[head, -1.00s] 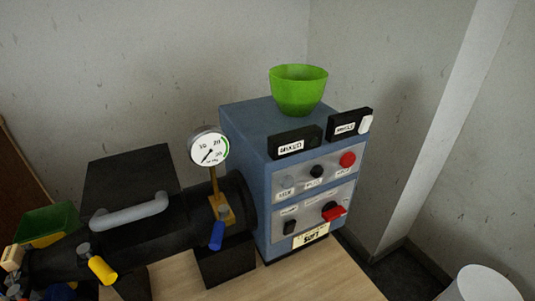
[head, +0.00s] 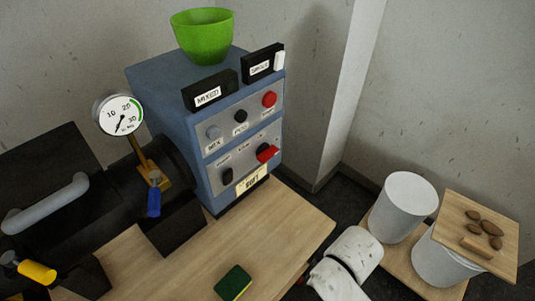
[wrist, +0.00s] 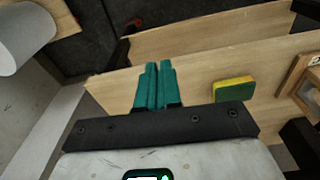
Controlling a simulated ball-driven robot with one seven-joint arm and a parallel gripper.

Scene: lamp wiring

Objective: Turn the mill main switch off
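The blue control box (head: 160,90) of the mill stands on the wooden table. Its front panel carries a red lever-like switch (head: 267,153) on a black base at the lower right. That is probably the main switch; its small label is unreadable. A red round button (head: 269,99) sits above it, with a black knob (head: 240,116) and a grey knob (head: 214,132) to the left. A black rocker (head: 227,175) is at the lower left. My gripper (wrist: 158,66) shows in the wrist view, its teal fingers together and empty, above the table's edge. It touches no switch.
A green bowl (head: 203,36) stands on the box. A green and yellow sponge (head: 233,283) lies on the table (head: 255,232). White cylindrical containers (head: 403,205) stand at right, one topped by a board (head: 460,220) with brown pieces. My white arm shows at bottom right.

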